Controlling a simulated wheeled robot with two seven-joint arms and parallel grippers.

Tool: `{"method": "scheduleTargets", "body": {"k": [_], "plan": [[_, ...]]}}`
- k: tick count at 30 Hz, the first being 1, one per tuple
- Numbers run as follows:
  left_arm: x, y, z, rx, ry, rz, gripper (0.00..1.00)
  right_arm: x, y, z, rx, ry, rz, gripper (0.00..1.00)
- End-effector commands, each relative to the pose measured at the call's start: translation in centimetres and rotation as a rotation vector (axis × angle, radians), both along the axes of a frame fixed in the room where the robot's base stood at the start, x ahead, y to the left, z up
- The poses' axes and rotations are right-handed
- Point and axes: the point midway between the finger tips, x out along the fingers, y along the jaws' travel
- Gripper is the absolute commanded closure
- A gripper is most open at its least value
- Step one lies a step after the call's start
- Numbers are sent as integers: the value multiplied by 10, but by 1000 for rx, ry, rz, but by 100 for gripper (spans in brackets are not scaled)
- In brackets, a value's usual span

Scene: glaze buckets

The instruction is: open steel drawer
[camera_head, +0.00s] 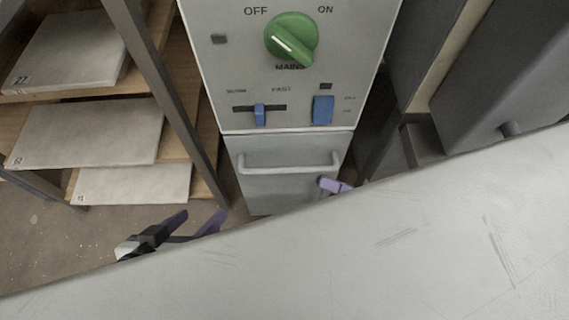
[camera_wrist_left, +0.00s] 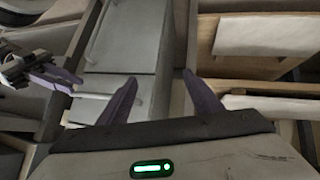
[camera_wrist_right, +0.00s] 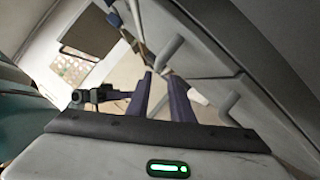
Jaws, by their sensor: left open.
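The steel drawer (camera_head: 290,185) is a grey front with a horizontal bar handle (camera_head: 290,168), below the control panel. It looks shut. My left gripper (camera_head: 198,222) is open and empty, to the left of the drawer and lower in the head view; its fingers stand apart in the left wrist view (camera_wrist_left: 160,90). My right gripper (camera_head: 333,185) shows only a purple finger end near the drawer's lower right, below the handle. In the right wrist view its fingers (camera_wrist_right: 163,80) are narrowly apart with nothing between them. Two bar handles on grey fronts appear there, the nearer (camera_wrist_right: 229,106) right of the fingers.
The control panel (camera_head: 225,75) has a green knob (camera_head: 291,40) and blue switches. A shelf rack with pale slabs (camera_head: 85,132) stands at the left. A broad pale surface (camera_head: 350,260) fills the front and hides parts of both arms. Dark grey units (camera_head: 505,75) stand right.

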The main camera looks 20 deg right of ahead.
Motion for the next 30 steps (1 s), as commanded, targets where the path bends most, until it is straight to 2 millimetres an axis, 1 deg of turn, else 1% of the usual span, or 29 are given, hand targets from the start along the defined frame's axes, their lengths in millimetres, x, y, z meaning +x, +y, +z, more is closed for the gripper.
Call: {"method": "scheduleTargets", "body": {"k": [2,5,12,18,24,30], "plan": [[0,-1,-1,-2,-1,-2,41,0,2,0,-5,-15,8,80],[0,-1,1,-2,-1,-2,41,6,11,4,-4,-20,10,80],[1,-2,2,-9,-7,-2,41,31,47,14,0,-19,10,80],[1,-3,3,-16,-13,-1,41,48,71,20,0,-16,11,80],[1,-3,4,-19,-16,-1,41,55,80,22,-2,-14,10,80],[1,-3,4,-21,-15,-1,41,55,81,22,-2,-14,10,80]]}}
